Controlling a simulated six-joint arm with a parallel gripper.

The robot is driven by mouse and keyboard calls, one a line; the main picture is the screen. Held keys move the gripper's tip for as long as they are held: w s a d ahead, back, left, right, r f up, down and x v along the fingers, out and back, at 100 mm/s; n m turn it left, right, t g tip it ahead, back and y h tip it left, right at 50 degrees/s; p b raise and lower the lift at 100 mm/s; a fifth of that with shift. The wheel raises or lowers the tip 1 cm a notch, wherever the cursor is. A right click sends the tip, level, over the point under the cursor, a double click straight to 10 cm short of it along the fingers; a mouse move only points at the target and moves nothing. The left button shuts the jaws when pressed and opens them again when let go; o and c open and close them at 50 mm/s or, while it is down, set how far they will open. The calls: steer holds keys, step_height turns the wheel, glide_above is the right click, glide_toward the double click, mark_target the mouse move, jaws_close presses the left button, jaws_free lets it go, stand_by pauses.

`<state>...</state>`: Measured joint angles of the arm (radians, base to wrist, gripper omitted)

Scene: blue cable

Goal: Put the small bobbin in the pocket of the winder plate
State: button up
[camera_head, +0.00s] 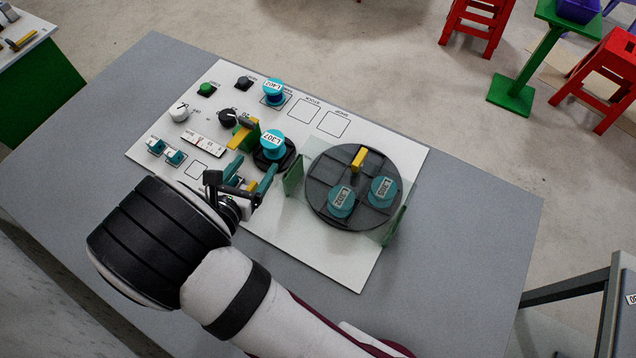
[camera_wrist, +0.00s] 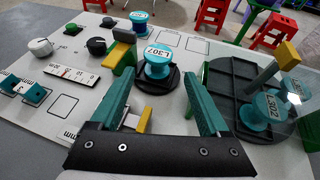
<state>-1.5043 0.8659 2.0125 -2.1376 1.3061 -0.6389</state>
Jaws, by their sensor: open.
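Several blue bobbins are in view. One labelled L307 (camera_head: 273,146) stands upright on a black round base (camera_head: 291,160); it also shows in the wrist view (camera_wrist: 158,62). One labelled L402 (camera_head: 273,91) stands at the panel's back edge. L302 (camera_head: 341,201) and another (camera_head: 382,190) sit in compartments of a dark round plate (camera_head: 322,166). I cannot tell which bobbin is the small one, nor which part is the winder plate. My gripper (camera_head: 250,173) is open and empty, its teal fingers in front of L307; the fingers also show in the wrist view (camera_wrist: 165,75).
Clear green-edged guards (camera_head: 293,175) flank the round plate, with a yellow handle (camera_head: 358,158) standing on it. A yellow-and-green lever (camera_head: 243,132) is left of L307. Knobs and two small teal pieces (camera_head: 155,146) occupy the panel's left. The front right of the white panel (camera_head: 335,262) is clear.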

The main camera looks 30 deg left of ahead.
steer(key=w+d+r+m+h, duration=0.1)
steer(key=w+d+m, duration=0.1)
steer(key=d, duration=0.1)
steer(key=w+d+r+m+h, duration=0.2)
steer(key=d, duration=0.1)
steer(key=w+d+r+m+h, duration=0.2)
steer(key=w+d+m, duration=0.1)
steer(key=shift+d, duration=0.35)
steer(key=d+r+m+g+h, duration=0.35)
steer(key=d+m, duration=0.45)
steer(key=d, duration=0.3)
steer(key=d+r+m+g+h, duration=0.35)
steer(key=d+m, duration=0.35)
steer(key=d, duration=0.5)
steer(key=s+d+m+g+y, duration=0.2)
steer(key=s+d+m+g, duration=0.3)
steer(key=s+d+m, duration=0.25)
steer(key=s+a+r+m+g+y, duration=0.1)
steer(key=s+a+m+y, duration=0.2)
steer(key=s+m+y, duration=0.5)
steer(key=s+m, duration=0.1)
steer(key=m, duration=0.6)
steer(key=shift+a+r+y, duration=0.3)
